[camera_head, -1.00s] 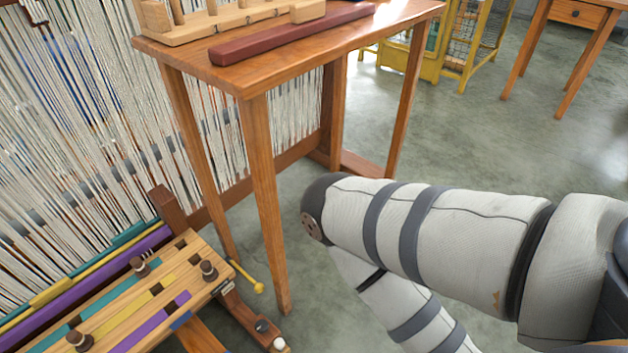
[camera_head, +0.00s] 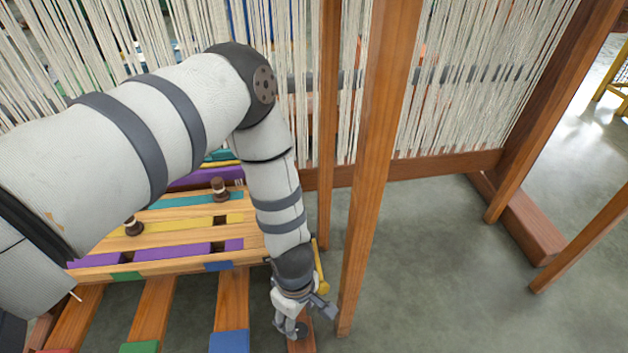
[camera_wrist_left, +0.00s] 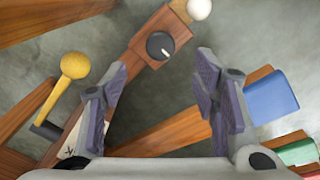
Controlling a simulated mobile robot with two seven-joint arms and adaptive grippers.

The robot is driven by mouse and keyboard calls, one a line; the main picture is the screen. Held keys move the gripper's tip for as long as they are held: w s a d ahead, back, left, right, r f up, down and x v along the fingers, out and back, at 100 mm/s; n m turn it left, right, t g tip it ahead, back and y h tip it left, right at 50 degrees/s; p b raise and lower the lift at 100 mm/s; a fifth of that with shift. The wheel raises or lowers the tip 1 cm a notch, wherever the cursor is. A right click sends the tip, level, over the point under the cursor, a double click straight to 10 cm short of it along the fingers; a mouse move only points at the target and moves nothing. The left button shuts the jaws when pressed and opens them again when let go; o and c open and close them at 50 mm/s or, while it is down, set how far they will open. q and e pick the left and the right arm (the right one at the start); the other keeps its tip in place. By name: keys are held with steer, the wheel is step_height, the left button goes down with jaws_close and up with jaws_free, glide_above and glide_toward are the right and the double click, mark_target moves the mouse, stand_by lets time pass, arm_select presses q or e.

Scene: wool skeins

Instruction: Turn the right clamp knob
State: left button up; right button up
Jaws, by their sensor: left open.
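A round black knob (camera_wrist_left: 161,46) with a white pointer line sits on a wooden rail in the left wrist view. My left gripper (camera_wrist_left: 160,72) is open, its two purple-grey fingers spread on either side below the knob. The knob lies beyond the fingertips, roughly centred between them, and nothing is held. In the head view my left arm enters from the left and bends down to the gripper (camera_head: 294,323), which is over the rail end at the lower middle; it largely hides the knob area there. My right gripper is not in view.
A yellow ball-ended lever (camera_wrist_left: 75,65) stands left of the gripper and a white ball (camera_wrist_left: 199,9) sits on the rail end.

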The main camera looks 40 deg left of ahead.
mark_target(300, 330)
arm_select(q)
step_height(300, 330, down, 8)
steer(key=b, duration=0.3)
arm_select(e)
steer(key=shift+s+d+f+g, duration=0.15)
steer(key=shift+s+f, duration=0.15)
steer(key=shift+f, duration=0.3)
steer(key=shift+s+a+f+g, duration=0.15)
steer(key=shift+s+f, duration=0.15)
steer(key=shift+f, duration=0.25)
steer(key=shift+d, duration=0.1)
arm_select(q)
steer(key=c, duration=1.2)
